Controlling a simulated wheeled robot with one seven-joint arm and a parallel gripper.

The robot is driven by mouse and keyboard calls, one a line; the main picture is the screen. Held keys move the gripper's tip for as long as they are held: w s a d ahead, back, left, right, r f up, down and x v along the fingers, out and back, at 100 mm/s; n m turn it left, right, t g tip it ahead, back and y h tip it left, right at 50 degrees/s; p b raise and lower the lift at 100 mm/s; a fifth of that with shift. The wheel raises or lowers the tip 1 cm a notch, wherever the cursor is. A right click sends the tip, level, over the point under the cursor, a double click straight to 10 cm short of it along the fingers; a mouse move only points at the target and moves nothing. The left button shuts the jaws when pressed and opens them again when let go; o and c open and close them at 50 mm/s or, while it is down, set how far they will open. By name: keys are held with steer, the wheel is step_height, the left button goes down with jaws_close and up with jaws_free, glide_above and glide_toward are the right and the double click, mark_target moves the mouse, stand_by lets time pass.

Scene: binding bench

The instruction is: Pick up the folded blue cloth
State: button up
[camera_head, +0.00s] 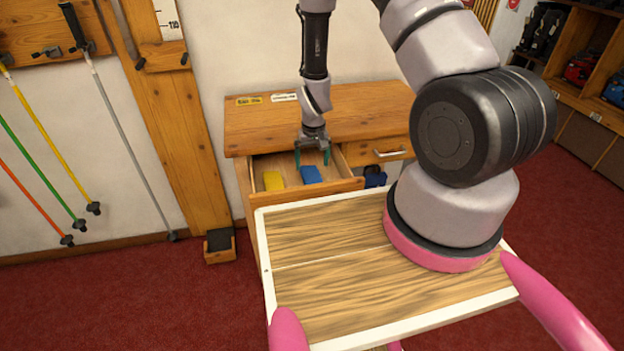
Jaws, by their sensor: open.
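A folded blue cloth (311,174) lies in the open drawer (263,165) of a wooden cabinet. A folded yellow cloth (273,180) lies in the same drawer, to the left of the blue one. My gripper (312,158) is open and points down over the drawer, just above and behind the blue cloth in the picture. Its greenish fingers show on either side. I see nothing between them. I cannot tell the exact height of the fingertips above the cloth.
The cabinet top (355,112) carries a yellow label and a white label at its left. A closed drawer with a handle (390,154) is to the right. Dark blue items (375,177) sit below it. Ski poles (40,140) hang on the left wall. Red carpet is open around.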

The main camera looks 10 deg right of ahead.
mark_target(312, 176)
steer(key=f, duration=0.4)
steer(key=w+f, duration=0.1)
steer(key=f, duration=0.1)
steer(key=shift+d+f, duration=0.1)
steer(key=shift+f, duration=0.1)
steer(key=shift+c, duration=0.3)
steer(key=c, duration=1.2)
steer(key=shift+r, duration=0.15)
